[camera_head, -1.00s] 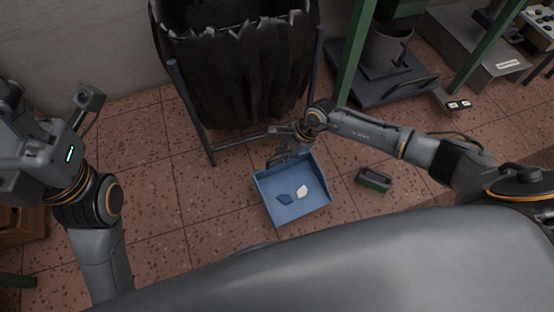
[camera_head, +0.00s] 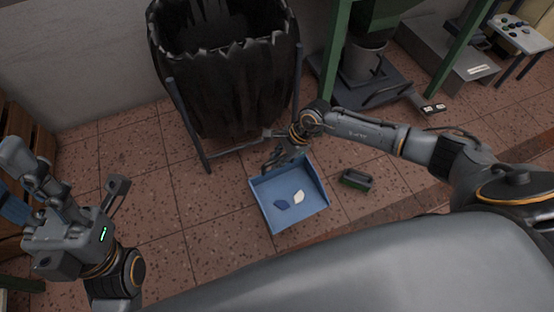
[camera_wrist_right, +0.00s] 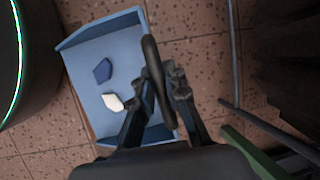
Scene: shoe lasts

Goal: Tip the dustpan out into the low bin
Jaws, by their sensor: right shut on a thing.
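The blue dustpan (camera_head: 308,207) is a square, shallow pan near the middle of the head view. A dark blue piece (camera_head: 281,204) and a white piece (camera_head: 299,197) lie in it. My right gripper (camera_head: 277,158) is shut on the dustpan at its far side; the pan (camera_wrist_right: 95,45) and both pieces also show in the wrist view. The pan looks roughly level; its height above the floor is hard to tell. A black, ragged-rimmed bin (camera_head: 225,95) in a metal frame stands behind it; I cannot tell whether this is the low bin. My left gripper (camera_head: 76,180) is open and empty at the left.
A small dark green block-like object (camera_head: 357,181) lies on the tiled floor right of the dustpan. A green-framed machine (camera_head: 336,65) stands at the back right. Wooden slats (camera_head: 25,135) and a blue object (camera_head: 14,207) show at the left edge. Floor left of the dustpan is clear.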

